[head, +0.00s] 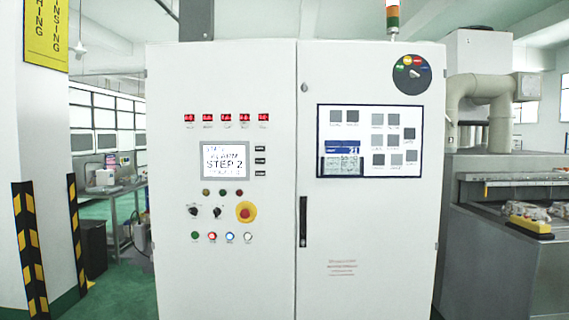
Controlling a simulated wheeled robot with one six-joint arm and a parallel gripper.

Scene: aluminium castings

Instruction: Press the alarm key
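A white control cabinet (222,95) with two doors stands straight ahead. Its left door has a lit screen (224,160) whose large text reads "STEP 2", with a line above that seems to read "ALARM". Several small dark keys (260,161) sit in a column just right of the screen. The right door has a framed panel (370,141) with several grey square keys (377,140) and a small blue-topped display (342,158). The labels are too small to read, so I cannot tell which key is the alarm key. My gripper is not in view.
Red digital displays (227,118) line the left door. Below the screen are a red emergency stop (246,211), black knobs (194,211) and lit buttons (212,235). A long dark handle (303,221) is on the right door. A striped pillar stands left; metal machinery (500,230) stands right.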

